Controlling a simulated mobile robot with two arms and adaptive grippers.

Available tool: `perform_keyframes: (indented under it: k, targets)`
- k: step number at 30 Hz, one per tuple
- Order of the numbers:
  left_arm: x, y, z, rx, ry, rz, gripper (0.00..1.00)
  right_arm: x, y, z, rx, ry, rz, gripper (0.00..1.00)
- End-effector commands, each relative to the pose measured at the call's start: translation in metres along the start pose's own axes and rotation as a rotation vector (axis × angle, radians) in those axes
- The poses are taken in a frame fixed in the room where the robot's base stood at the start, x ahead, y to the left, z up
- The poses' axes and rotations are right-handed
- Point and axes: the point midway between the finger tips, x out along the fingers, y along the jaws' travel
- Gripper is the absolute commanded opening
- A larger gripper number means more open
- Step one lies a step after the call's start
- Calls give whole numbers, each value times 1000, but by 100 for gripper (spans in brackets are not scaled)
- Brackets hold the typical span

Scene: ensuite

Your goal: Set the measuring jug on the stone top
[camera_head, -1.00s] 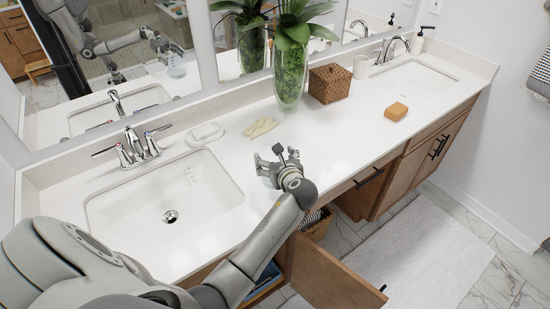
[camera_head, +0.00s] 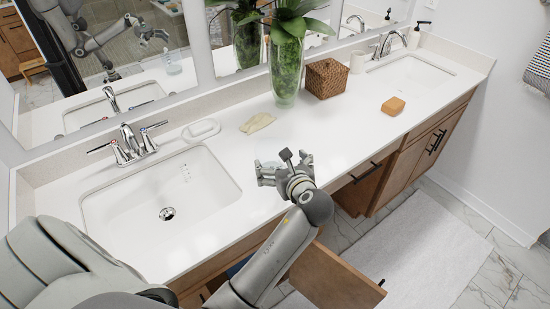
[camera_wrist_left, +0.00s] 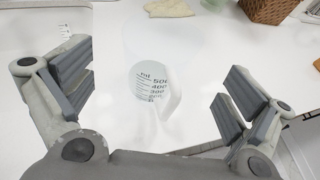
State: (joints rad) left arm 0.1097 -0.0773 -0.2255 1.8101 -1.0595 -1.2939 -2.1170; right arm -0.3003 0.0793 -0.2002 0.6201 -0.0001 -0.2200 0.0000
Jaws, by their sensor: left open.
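The measuring jug (camera_wrist_left: 150,92) is clear and faint, with black "ml" graduations. In the left wrist view it stands on the white stone top (camera_head: 345,135), between and beyond my open fingers, apart from both. In the head view it is hard to make out, largely hidden by my left gripper (camera_head: 283,166). That gripper is open and empty, above the front part of the top, right of the near basin. The jug also shows faintly in the mirror (camera_head: 174,68), below the reflected gripper. My right gripper is not in view.
A basin (camera_head: 150,205) lies to the left and another (camera_head: 410,75) to the far right. A soap dish (camera_head: 201,130), folded cloth (camera_head: 258,122), plant vase (camera_head: 287,70), wicker box (camera_head: 326,78) and soap bar (camera_head: 393,106) stand around. An open cabinet door (camera_head: 335,278) is below.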

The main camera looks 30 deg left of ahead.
Motion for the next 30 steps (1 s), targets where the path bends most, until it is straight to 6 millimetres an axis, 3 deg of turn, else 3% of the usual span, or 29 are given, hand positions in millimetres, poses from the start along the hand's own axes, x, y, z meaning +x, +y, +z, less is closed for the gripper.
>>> perform_keyframes:
  k: [7,20,23,30]
  targets:
    - [-32,0,0,-1,0,0,100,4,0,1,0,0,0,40]
    - [-34,-4,-7,-58,12,-37,100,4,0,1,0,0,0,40]
    - [-31,-16,-23,-205,54,-121,100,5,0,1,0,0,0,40]
    - [-36,-54,-88,-797,328,-354,100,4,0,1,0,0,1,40]
